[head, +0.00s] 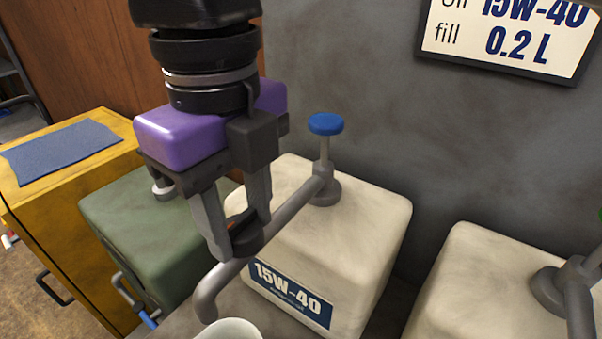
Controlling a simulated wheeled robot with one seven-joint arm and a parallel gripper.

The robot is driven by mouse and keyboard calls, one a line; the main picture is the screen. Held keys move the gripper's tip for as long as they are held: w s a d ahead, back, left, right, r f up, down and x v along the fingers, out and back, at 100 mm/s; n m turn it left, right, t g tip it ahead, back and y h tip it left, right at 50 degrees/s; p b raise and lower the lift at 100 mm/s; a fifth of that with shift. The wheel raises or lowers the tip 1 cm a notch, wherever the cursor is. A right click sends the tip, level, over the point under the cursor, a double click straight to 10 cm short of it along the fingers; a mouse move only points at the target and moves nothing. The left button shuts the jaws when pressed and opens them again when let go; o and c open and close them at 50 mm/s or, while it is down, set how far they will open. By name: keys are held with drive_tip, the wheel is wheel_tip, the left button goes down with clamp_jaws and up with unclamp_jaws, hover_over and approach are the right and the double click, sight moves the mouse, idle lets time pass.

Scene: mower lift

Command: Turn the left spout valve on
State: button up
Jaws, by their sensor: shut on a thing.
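A cream 15W-40 container (375,215) stands in the middle. A grey spout (292,205) rises from its top and slopes down to the left, its mouth (207,308) bent downward. A blue round knob (326,123) tops an upright stem at the spout's base. My gripper (236,240) reaches down over the spout's lower half. Its fingers are shut on the left spout valve, a small part with a bit of orange-red showing. Most of the valve is hidden by the fingers, so I cannot tell how far it is turned.
A white cup rim (235,328) shows below the spout. A second cream container (465,290) with its own spout stands right. A green container (150,235) stands left, beside a yellow cabinet (60,210) with a blue cloth (65,150). A sign (508,40) hangs on the grey wall behind.

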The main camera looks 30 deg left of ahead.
sight(238, 219)
drive_tip(key=o, duration=1.4)
drive_tip(key=shift+c, duration=0.2)
drive_tip(key=shift+r, duration=3.85)
